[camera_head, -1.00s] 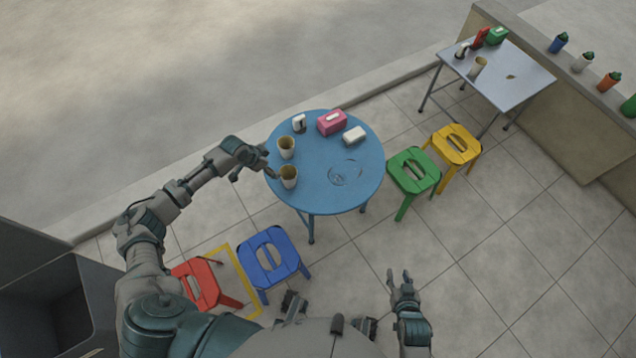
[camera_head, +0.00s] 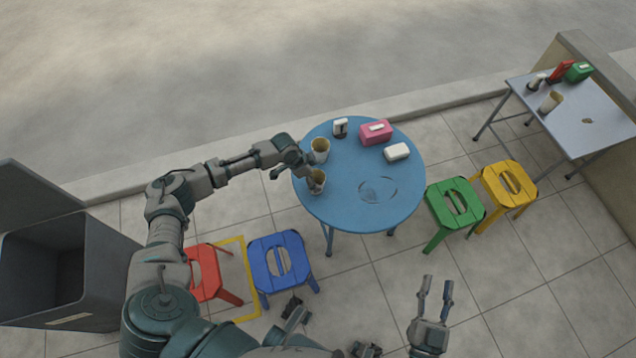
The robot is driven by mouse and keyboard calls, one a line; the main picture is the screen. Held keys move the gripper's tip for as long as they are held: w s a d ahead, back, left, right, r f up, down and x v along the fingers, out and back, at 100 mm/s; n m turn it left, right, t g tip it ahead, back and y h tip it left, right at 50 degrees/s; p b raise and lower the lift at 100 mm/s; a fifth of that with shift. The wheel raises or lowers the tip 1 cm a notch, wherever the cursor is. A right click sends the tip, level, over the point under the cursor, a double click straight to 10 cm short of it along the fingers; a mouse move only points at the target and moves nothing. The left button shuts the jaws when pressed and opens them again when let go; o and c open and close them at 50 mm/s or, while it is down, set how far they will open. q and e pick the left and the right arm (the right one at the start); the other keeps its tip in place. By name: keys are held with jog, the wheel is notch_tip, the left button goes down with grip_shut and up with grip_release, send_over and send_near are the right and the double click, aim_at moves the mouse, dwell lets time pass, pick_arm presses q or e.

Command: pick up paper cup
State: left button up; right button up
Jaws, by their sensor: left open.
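Two paper cups stand upright on the blue round table near its left edge, a rear cup (camera_head: 320,150) and a front cup (camera_head: 318,182). My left gripper (camera_head: 292,174) is open at the left edge of the table, just left of the cups. One finger reaches close to the front cup and overlaps its left side in the picture; I cannot tell whether they touch. My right gripper (camera_head: 435,300) is open and empty above the floor at the lower right, away from the table.
The blue table (camera_head: 345,205) also holds a white-and-dark item (camera_head: 340,127), a pink box (camera_head: 376,133), a white box (camera_head: 397,151) and a clear dish (camera_head: 378,190). Red, blue, green and yellow stools stand nearby. A grey bin (camera_head: 95,270) is at left, a side table (camera_head: 590,115) at right.

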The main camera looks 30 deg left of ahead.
aim_at(319, 180)
pick_arm(q)
jog(key=x, duration=0.1)
jog(key=b+x, duration=0.1)
jog(key=x, duration=0.1)
jog(key=a+b+x, duration=0.1)
jog(key=x, duration=0.1)
jog(key=shift+w+f, duration=0.1)
jog(key=shift+f, duration=0.15)
jog(key=shift+w+f, duration=0.1)
jog(key=shift+f, duration=0.05)
jog(key=shift+d, duration=0.15)
jog(key=shift+d+r, duration=0.3)
jog(key=shift+d, duration=0.25)
jog(key=c, duration=0.8)
jog(key=shift+c, duration=0.4)
jog(key=shift+a+f, duration=0.2)
jog(key=shift+a, duration=0.35)
jog(key=shift+c, duration=0.2)
jog(key=shift+d+r, duration=0.15)
jog(key=shift+d, duration=0.2)
jog(key=shift+r, duration=0.1)
pick_arm(e)
jog(key=r+t, duration=0.1)
jog(key=s+r+t, duration=0.1)
jog(key=r+t, duration=0.1)
jog(key=s+r+t, duration=0.1)
jog(key=r+t, duration=0.1)
jog(key=shift+s+d+r+m+y, duration=0.1)
jog(key=shift+m+y, duration=0.3)
